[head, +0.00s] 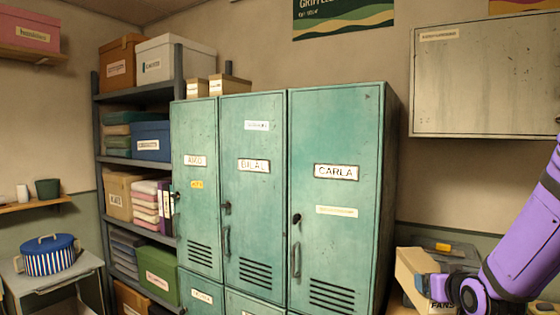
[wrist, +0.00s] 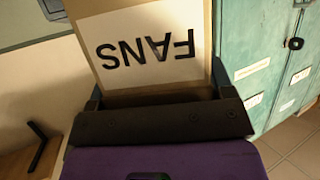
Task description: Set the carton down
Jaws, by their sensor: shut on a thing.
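The carton (head: 415,272) is a tan box at the lower right of the head view, in front of the lockers' right side. Its white label reading FANS shows partly at the bottom edge there. In the wrist view the carton (wrist: 200,12) fills the top middle, with the label upside down. My gripper (head: 458,290), on a purple arm, is shut on the carton. In the wrist view the fingers of my gripper (wrist: 155,92) lie at the carton's left and right sides. The carton's underside is hidden, so I cannot tell if it touches anything.
Green lockers (head: 255,190) labelled AIKO, BILAL and CARLA stand in the middle. A grey shelf (head: 165,90) with boxes is at left. A striped blue pot (head: 48,258) sits on a small table. A grey cabinet (head: 480,85) hangs above my arm. A dark toolbox-like thing (head: 455,252) lies behind the carton.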

